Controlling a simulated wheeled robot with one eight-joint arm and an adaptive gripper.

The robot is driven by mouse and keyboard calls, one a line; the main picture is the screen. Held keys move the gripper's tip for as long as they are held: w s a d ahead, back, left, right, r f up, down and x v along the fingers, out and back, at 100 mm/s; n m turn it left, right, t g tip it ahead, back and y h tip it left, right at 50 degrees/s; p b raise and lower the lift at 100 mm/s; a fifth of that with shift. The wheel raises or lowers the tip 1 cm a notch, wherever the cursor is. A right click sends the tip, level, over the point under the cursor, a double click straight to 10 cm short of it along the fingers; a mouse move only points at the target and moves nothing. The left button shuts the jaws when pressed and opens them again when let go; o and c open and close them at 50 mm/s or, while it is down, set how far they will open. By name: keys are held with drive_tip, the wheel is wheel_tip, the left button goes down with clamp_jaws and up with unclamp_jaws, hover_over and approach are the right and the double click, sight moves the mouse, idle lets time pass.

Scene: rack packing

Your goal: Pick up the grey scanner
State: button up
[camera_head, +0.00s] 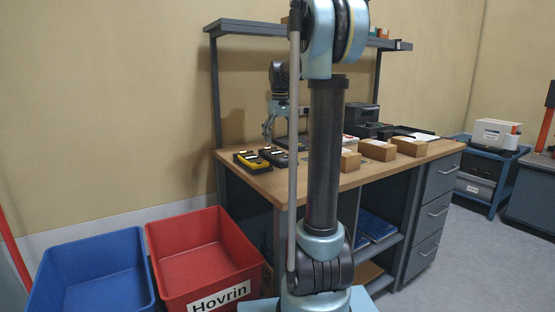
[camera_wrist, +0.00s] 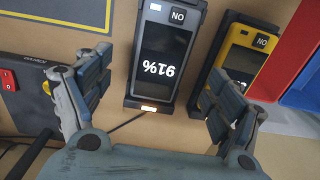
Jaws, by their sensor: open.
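The grey scanner (camera_wrist: 150,88) stands out in the middle of the wrist view, with a dark screen reading 91% upside down and a "NO" label. It sits in a dark holder with a small lit patch at its near end. In the head view it lies on the desk as a dark unit (camera_head: 276,157). My gripper (camera_wrist: 157,74) is open and empty, its fingers apart on either side of the scanner's near part in the picture. I cannot tell the exact height of the fingers above it.
A yellow scanner (camera_wrist: 238,68) lies right beside it, near my right finger. A black box with a red switch (camera_wrist: 8,80) is at the left. Small cardboard boxes (camera_head: 378,150) stand on the desk (camera_head: 330,182). Red (camera_head: 205,255) and blue (camera_head: 95,270) bins stand on the floor.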

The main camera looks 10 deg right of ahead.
sight(278, 153)
drive_tip(key=f, duration=0.4)
drive_tip(key=shift+w+a+f, duration=0.3)
drive_tip(key=shift+f, duration=0.85)
drive_tip(key=c, duration=1.3)
